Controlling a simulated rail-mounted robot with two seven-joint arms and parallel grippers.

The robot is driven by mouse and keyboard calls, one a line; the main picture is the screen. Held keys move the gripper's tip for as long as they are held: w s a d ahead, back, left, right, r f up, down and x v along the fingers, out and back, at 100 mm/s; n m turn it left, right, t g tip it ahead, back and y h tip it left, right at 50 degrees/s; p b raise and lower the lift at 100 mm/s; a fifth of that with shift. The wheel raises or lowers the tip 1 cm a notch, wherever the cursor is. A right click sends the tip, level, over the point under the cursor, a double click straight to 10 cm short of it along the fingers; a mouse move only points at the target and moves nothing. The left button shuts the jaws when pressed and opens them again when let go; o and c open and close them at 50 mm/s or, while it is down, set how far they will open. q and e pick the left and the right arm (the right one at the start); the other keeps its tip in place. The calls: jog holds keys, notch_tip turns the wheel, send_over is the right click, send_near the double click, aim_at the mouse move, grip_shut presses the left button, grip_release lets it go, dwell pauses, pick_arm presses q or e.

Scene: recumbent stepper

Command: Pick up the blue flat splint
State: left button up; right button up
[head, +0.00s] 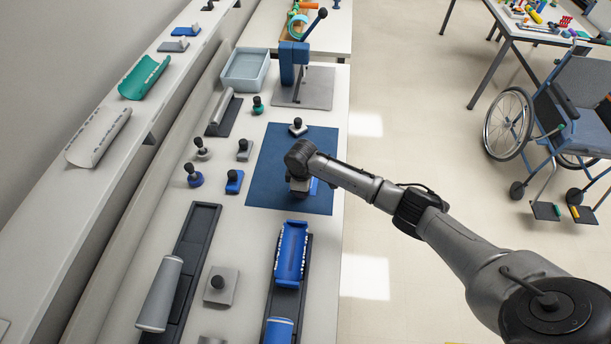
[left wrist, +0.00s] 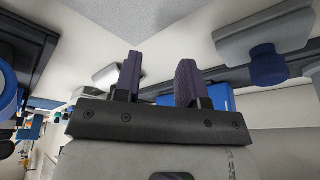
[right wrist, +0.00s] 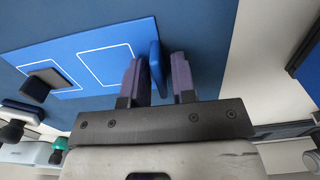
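A brighter blue flat piece (head: 314,187) lies on the dark blue mat (head: 270,165), mostly hidden by my right gripper in the head view. In the right wrist view the flat blue surface (right wrist: 105,45) has white square outlines and a dark block. A thin blue upright edge (right wrist: 155,68) shows between the fingertips. I cannot tell whether these are one splint. My right gripper (right wrist: 160,78) is open around that edge, with a gap visible on the right. My left gripper (left wrist: 160,82) is open and empty; it is outside the head view.
A blue plate with a black knob (head: 234,182) and several other knobbed pieces stand left of the mat. A blue trough-shaped piece (head: 291,254) lies nearer on a dark rail. A blue-grey tray (head: 245,70) stands behind. A wheelchair (head: 560,115) is on the floor at right.

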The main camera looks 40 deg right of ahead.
grip_shut()
